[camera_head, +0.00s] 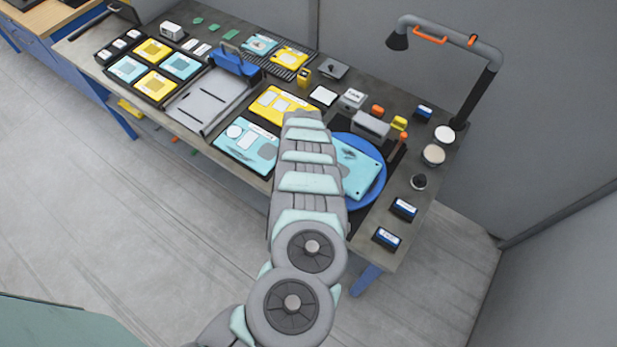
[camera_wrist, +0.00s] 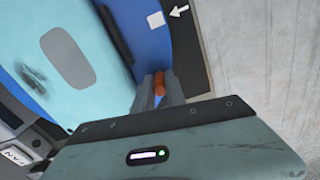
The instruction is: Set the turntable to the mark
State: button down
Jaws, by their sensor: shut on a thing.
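The blue turntable (camera_head: 378,188) is at the right part of the bench, with a light-blue panel (camera_head: 357,168) lying on it. In the wrist view the turntable's blue rim (camera_wrist: 125,12) carries a white square (camera_wrist: 156,19). A white arrow (camera_wrist: 178,11) on the black base beside the rim points toward that square, with a small gap between. My gripper (camera_wrist: 159,90) is shut on an orange peg (camera_wrist: 160,82) at the rim. My arm hides the gripper and the turntable's left part in the head view.
A grey scanner box (camera_head: 370,125) stands behind the turntable. Small tins (camera_head: 433,155) and blue-labelled boxes (camera_head: 386,239) stand to its right. A lamp (camera_head: 450,50) arches over the back right. Yellow and light-blue panels (camera_head: 245,147) lie to the left. Open floor lies in front.

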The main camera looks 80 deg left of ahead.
dwell(0.4)
jog(key=c, duration=1.4)
grip_release()
jog(key=shift+o, duration=0.2)
notch_tip(320, 180, up, 10)
jog(key=shift+w+r+b, duration=0.1)
jog(key=shift+r+b, duration=0.05)
jog(key=shift+b, duration=0.25)
jog(key=shift+r, duration=0.25)
